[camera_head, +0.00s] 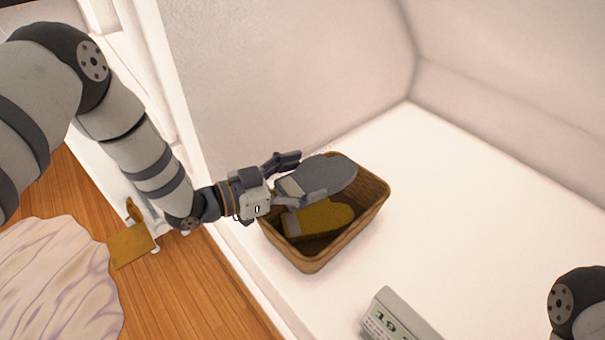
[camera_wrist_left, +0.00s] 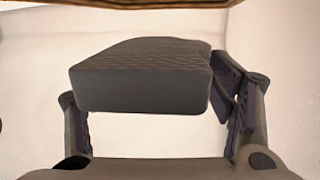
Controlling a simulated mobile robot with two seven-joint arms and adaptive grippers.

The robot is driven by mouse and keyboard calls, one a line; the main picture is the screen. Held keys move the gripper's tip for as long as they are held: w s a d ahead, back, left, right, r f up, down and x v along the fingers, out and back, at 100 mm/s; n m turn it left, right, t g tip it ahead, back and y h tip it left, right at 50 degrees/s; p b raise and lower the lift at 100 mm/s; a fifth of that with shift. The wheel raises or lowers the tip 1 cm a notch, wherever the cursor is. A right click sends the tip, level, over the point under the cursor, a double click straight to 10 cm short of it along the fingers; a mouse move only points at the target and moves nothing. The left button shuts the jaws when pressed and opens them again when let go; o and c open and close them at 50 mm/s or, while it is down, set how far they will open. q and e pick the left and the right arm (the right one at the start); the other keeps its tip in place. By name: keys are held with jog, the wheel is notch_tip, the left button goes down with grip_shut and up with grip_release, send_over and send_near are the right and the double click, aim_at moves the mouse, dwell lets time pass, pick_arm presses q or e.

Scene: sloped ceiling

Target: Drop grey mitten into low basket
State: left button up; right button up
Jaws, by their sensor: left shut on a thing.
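The grey mitten (camera_head: 328,175) is held by my left gripper (camera_head: 289,177) above the low basket. In the left wrist view the mitten (camera_wrist_left: 142,80) fills the space between the fingers of my left gripper (camera_wrist_left: 160,122). The low basket (camera_head: 344,240) is brown and woven and stands on the white surface. A mustard-yellow mitten (camera_head: 322,220) lies inside it. The grey mitten and my gripper hide part of the basket's far rim and inside. Of my right arm only a link shows at the lower right; its gripper is out of the picture.
A grey block with numbers (camera_head: 398,322) lies on the white surface (camera_head: 480,220) in front of the basket. A pale wall (camera_head: 270,80) rises behind the basket. The surface to the right is clear. A wooden floor (camera_head: 205,290) with a pale rug (camera_head: 55,280) lies at lower left.

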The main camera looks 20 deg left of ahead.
pick_arm(q)
jog(key=o, duration=1.4)
jog(key=shift+o, duration=0.2)
jog(key=shift+s+a, duration=0.1)
jog(key=v, duration=1.1)
jog(key=shift+s+a, duration=0.2)
jog(key=shift+s, duration=0.1)
